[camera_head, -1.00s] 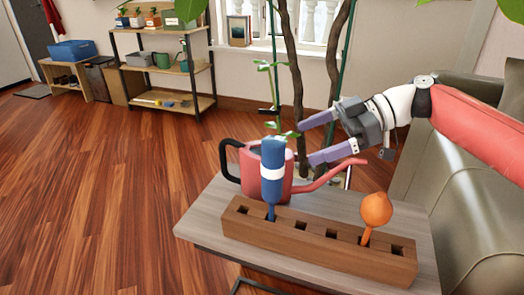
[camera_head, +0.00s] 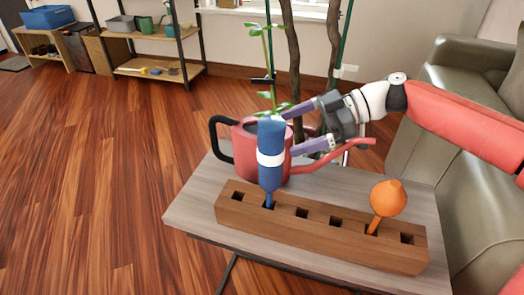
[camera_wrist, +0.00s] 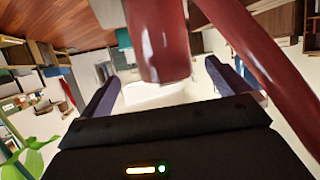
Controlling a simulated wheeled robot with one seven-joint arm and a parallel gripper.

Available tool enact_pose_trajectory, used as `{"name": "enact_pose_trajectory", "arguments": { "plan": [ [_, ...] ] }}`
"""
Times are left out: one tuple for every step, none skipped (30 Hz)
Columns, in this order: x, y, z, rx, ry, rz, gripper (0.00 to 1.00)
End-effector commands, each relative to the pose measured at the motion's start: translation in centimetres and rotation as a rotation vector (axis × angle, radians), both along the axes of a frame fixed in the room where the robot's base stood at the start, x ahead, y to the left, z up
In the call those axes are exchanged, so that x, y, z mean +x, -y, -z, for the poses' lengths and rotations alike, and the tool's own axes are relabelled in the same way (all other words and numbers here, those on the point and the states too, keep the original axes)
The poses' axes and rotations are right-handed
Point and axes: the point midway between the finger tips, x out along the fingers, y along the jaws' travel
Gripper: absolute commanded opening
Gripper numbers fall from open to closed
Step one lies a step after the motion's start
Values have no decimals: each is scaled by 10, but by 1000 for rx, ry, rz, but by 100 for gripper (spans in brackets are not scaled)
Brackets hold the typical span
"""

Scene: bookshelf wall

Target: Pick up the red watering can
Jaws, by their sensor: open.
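The red watering can (camera_head: 243,139) stands upright on a small grey table (camera_head: 190,207), its black handle to the left and its long spout to the right. A blue tool with a white band stands in front of it and hides part of its body. My gripper (camera_head: 303,128) is open at the can's right side, over the spout, its purple fingers pointing left toward the body. In the wrist view the can's red body (camera_wrist: 158,45) shows ahead between the two spread fingers, and the red spout (camera_wrist: 255,50) crosses at the right. I cannot tell whether the fingers touch the can.
A wooden block (camera_head: 318,228) with square holes lies along the table's front, holding the blue tool (camera_head: 271,160) and an orange tool (camera_head: 388,199). A plant (camera_head: 268,75) rises behind the can. A green sofa (camera_head: 450,90) stands at the right. Open floor lies left.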

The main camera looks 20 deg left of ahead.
Motion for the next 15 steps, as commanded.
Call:
{"name": "enact_pose_trajectory", "arguments": {
  "plan": [
    [-3, -5, 2, -1, 0, -2, 100],
    [-6, -9, 4, -2, -1, -4, 100],
    [-9, -14, 7, -2, -1, -4, 100],
    [-11, -19, 9, -2, -1, -5, 100],
    [-14, -23, 11, -2, -1, -5, 100],
    [-17, -28, 14, -2, -1, -4, 100],
    [-19, -32, 15, -2, 0, -4, 100],
    [-21, -36, 17, -1, 0, -4, 100],
    [-23, -40, 19, -1, 0, -4, 100],
    [-24, -42, 20, -1, 1, -2, 100],
    [-25, -44, 21, -1, 1, -1, 100],
    [-26, -46, 22, -1, 1, -1, 100],
    [-26, -47, 22, -1, 1, -1, 100],
    [-27, -48, 22, -1, 1, -1, 100],
    [-27, -48, 23, -1, 1, -1, 100]
  ]
}}
